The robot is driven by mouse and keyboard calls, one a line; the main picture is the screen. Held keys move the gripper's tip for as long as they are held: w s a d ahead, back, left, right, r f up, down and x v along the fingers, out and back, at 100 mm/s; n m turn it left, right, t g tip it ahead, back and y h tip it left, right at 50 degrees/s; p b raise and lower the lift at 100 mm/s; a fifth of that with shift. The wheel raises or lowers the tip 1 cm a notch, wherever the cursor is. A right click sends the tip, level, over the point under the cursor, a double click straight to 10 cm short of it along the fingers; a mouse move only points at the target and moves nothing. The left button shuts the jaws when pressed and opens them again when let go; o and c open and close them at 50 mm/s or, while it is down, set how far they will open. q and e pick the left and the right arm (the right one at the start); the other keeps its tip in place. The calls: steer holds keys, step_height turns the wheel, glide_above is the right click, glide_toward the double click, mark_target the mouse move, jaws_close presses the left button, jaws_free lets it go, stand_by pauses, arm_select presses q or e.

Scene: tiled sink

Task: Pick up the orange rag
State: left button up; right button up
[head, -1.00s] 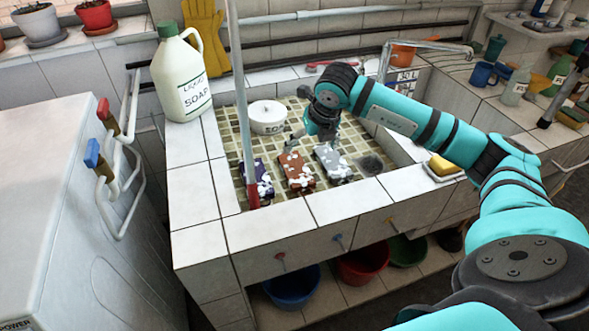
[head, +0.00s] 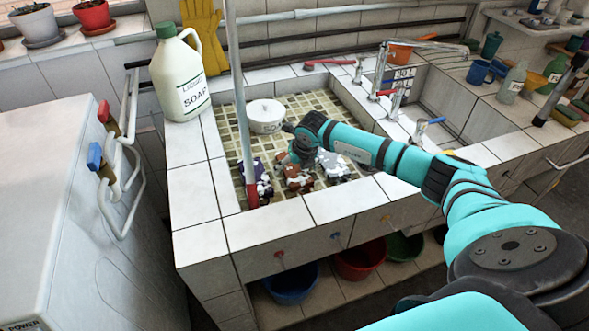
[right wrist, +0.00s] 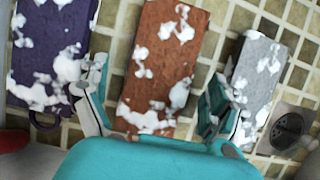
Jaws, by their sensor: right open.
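The orange rag (right wrist: 160,60), a brown-orange block-like piece with white foam, lies on the sink's tiled floor; in the head view part of it (head: 298,184) shows below my right gripper (head: 300,158). In the right wrist view my right gripper (right wrist: 162,82) is open, one finger on each side of the orange rag. The purple rag (right wrist: 50,45) lies to its left and the grey rag (right wrist: 262,75) to its right, both foamy. The left finger is close by the purple rag, and the right finger overlaps the grey one. My left gripper is not in view.
A white round pot (head: 266,114) stands in the sink behind the rags. A grey pole (head: 242,95) with a red end rises at the left. The soap jug (head: 180,80) stands on the left rim. A drain (right wrist: 287,130) lies right of the grey rag.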

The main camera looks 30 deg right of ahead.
steer(key=shift+w+f, duration=0.1)
steer(key=shift+f, duration=0.1)
steer(key=c, duration=1.3)
